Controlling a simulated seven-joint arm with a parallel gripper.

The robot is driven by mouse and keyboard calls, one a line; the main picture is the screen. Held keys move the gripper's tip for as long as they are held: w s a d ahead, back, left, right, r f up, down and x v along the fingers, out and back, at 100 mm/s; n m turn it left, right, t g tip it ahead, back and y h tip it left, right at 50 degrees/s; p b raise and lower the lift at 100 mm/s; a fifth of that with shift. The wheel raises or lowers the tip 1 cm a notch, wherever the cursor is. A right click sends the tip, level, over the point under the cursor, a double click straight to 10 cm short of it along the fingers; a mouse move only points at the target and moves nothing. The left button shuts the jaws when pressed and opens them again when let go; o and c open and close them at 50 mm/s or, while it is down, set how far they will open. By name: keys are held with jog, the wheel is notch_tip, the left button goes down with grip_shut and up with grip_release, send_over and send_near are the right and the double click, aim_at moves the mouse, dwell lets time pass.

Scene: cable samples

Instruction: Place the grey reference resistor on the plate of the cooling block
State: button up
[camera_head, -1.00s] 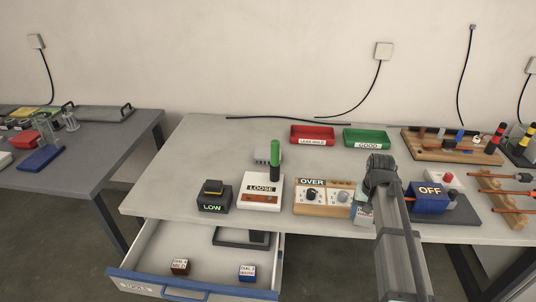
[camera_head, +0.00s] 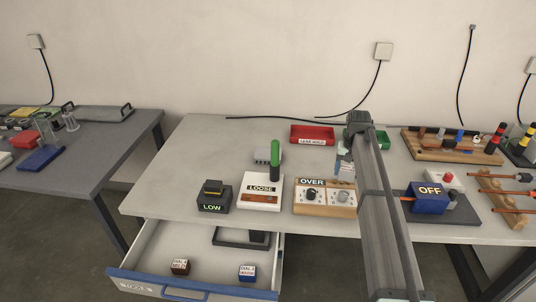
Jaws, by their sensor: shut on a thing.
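My gripper (camera_head: 345,160) is over the back of the table, in front of the red and green trays. It is shut on a small pale block, which I take to be the grey reference resistor (camera_head: 346,170). The arm and fingers partly hide it, and its details are too small to read.
The LOOSE unit (camera_head: 259,198) has an upright green-topped post (camera_head: 275,156). The LOW box (camera_head: 213,204) and OVER dial panel (camera_head: 311,211) stand near the front. A red tray (camera_head: 312,142) and a partly hidden green tray (camera_head: 382,142) are behind. The drawer (camera_head: 160,262) is open with two labelled blocks.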

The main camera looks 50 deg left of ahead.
jog(key=s+a+r, duration=0.1)
jog(key=a, duration=0.8)
jog(key=s+a+r, duration=0.1)
jog(key=a+r, duration=0.1)
jog(key=a, duration=0.8)
jog(key=r+n, duration=0.1)
jog(key=n, duration=0.1)
send_over(268, 153)
jog(key=shift+a+f, duration=0.1)
jog(key=shift+f, duration=4.4)
jog(key=shift+f, duration=0.1)
jog(key=o, duration=1.2)
jog(key=shift+c, duration=0.2)
notch_tip(268, 153, up, 12)
